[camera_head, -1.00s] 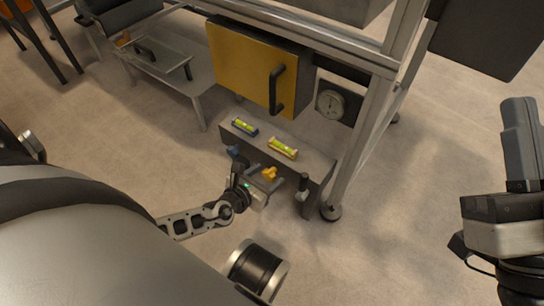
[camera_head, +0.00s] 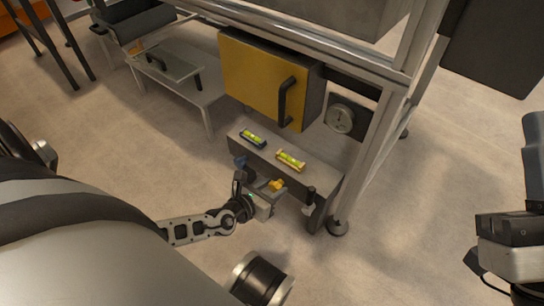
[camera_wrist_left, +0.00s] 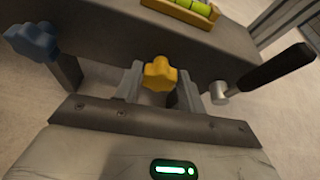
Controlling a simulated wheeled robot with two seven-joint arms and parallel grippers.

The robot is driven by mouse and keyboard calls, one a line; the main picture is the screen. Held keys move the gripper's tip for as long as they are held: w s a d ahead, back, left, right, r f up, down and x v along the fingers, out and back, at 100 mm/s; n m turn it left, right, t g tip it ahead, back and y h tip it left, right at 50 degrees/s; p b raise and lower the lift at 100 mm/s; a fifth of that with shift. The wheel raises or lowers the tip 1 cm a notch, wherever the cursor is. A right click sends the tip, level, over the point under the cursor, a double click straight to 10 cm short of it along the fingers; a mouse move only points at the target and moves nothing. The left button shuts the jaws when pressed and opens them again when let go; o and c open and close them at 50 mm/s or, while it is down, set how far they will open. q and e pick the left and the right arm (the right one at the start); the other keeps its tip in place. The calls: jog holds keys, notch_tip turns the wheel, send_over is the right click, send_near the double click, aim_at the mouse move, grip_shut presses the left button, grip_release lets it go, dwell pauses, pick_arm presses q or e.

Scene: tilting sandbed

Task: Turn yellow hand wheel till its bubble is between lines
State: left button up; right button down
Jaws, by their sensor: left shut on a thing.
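The yellow hand wheel (camera_head: 276,184) is on the near side of the dark grey beam, and it shows in the left wrist view (camera_wrist_left: 160,75) between my two fingers. My left gripper (camera_head: 269,190) is shut on it. The yellow bubble level (camera_head: 291,160) lies on the beam's top above the wheel. Its green vial shows, but the bubble's place against the lines is too small to tell; the left wrist view cuts the level (camera_wrist_left: 190,8) off at the top. My right arm is at the right edge, its fingertips not clear.
A blue hand wheel (camera_wrist_left: 32,42) is left of my fingers, and a blue level (camera_head: 253,139) lies on the beam. A black-handled lever (camera_wrist_left: 265,72) is close on the right. A yellow door (camera_head: 258,78) and a round dial (camera_head: 340,118) are behind. Open floor lies in front.

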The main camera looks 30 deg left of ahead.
pick_arm(q)
jog(key=n+h, duration=0.2)
jog(key=shift+a+n, duration=0.25)
jog(key=shift+n, duration=0.15)
jog(key=n+h, duration=0.2)
jog(key=n, duration=0.1)
jog(key=shift+a+f+t, duration=0.15)
jog(key=shift+t, duration=0.15)
jog(key=n, duration=0.1)
jog(key=n+t+h, duration=0.1)
jog(key=n, duration=0.1)
jog(key=n+h, duration=0.1)
jog(key=shift+f+n, duration=0.25)
jog(key=shift+n, duration=0.05)
jog(key=shift+f+n+t+h, duration=0.15)
jog(key=shift+n+t, duration=0.25)
jog(key=shift+n, duration=0.55)
jog(key=shift+n+t+h, duration=0.25)
jog(key=shift+n+t, duration=0.15)
jog(key=shift+n, duration=0.55)
jog(key=shift+w, duration=0.1)
jog(key=o, duration=0.9)
jog(key=shift+o, duration=0.2)
